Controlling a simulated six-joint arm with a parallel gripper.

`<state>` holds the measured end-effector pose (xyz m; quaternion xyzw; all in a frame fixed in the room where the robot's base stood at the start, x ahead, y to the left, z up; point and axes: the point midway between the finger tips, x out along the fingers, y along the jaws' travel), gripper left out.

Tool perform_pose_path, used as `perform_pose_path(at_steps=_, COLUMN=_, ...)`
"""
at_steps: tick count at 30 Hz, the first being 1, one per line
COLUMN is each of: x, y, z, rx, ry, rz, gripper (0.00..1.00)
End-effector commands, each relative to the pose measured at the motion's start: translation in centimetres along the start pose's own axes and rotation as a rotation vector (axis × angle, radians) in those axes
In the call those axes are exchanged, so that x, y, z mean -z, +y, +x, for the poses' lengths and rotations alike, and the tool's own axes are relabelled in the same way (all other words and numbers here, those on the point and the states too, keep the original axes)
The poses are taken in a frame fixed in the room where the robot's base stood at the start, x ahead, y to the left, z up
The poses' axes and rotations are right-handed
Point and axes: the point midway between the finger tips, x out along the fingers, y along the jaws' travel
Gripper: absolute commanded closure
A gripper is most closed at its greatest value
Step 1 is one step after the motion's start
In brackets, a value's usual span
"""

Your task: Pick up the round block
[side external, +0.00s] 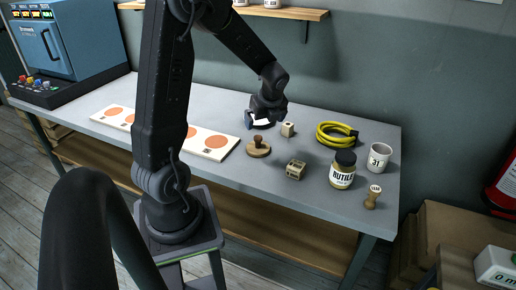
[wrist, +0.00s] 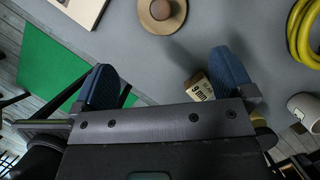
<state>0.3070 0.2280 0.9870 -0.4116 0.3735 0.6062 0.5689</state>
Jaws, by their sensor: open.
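A round wooden block (side external: 258,149) with a darker knob on top lies flat on the grey table in the side view, just right of the white board. The wrist view shows the round block (wrist: 149,22) at the top edge, partly cut off, beyond my fingertips. My gripper (side external: 262,121) is above the table, behind the round block in the side picture. In the wrist view my gripper (wrist: 165,70) has its two blue fingers wide apart. Nothing is between them, and the round block is apart from both.
A small cube (side external: 288,130) and a lettered wooden block (side external: 296,170) stand nearby. A yellow cable coil (side external: 335,135), Rutile jar (side external: 342,177), mug (side external: 379,159) and small wooden stamp (side external: 372,200) are on the right. A board with orange discs (side external: 210,142) lies left.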

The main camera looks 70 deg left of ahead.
Motion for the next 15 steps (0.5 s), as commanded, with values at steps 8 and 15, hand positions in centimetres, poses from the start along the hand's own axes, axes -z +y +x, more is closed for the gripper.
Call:
perform_pose_path(at_steps=8, x=-0.2, y=0.1, z=4.2, rx=-0.012, ry=0.002, rz=0.03, gripper=0.0)
perform_pose_path(at_steps=15, x=-0.2, y=0.1, z=8.2, rx=-0.009, ry=0.001, rz=0.027, gripper=0.0)
